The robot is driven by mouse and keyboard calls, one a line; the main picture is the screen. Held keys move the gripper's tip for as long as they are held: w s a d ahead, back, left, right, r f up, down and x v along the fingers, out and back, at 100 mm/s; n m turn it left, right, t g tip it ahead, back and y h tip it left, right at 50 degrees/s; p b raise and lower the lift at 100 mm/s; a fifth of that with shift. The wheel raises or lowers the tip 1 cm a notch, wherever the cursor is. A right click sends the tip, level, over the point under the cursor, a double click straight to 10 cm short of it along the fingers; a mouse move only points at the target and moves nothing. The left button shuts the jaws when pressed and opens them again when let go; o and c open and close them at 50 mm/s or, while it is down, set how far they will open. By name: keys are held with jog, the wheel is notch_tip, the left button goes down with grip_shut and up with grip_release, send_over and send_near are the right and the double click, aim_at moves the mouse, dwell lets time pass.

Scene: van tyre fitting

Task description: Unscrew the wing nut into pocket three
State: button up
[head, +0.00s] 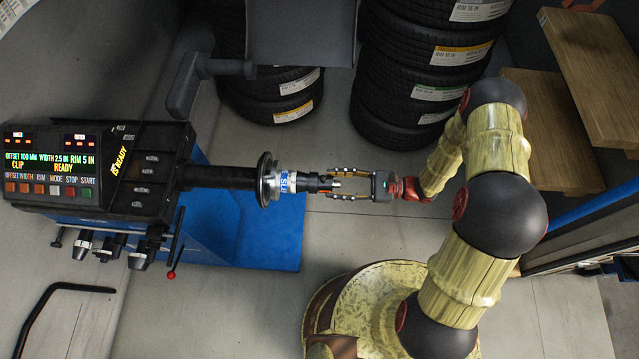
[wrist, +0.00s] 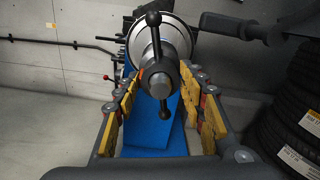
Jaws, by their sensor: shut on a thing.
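The wing nut (head: 312,183) is a dark hub with two ball-ended arms on the end of the balancer's shaft (head: 225,178). In the wrist view the wing nut (wrist: 160,78) faces me, one arm up and one down, with the shaft's bright end in its middle. My gripper (head: 330,182) reaches it from the right, level and in line with the shaft. Its yellow-padded fingers (wrist: 162,88) lie on either side of the hub and are shut on the nut; the contact itself is hard to make out. No pocket numbered three can be read.
The balancer's console (head: 50,165) and dark top with small compartments (head: 150,185) stand at left. A grey arm (head: 215,68) hangs above the shaft. Tyre stacks (head: 400,85) stand behind, wooden shelves (head: 560,120) at right.

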jog(key=n+b, duration=0.1)
jog(key=n, duration=0.3)
jog(key=shift+f+b, duration=0.1)
jog(key=shift+b, duration=0.25)
jog(key=n+b, duration=0.2)
jog(key=n, duration=0.2)
jog(key=n+b, duration=0.3)
jog(key=n, duration=0.2)
jog(key=shift+d+f, duration=0.1)
jog(key=n+b, duration=0.1)
jog(key=n, duration=0.1)
jog(key=shift+r+n+b, duration=0.2)
jog(key=shift+n+b, duration=0.15)
jog(key=shift+n, duration=0.05)
jog(key=o, duration=1)
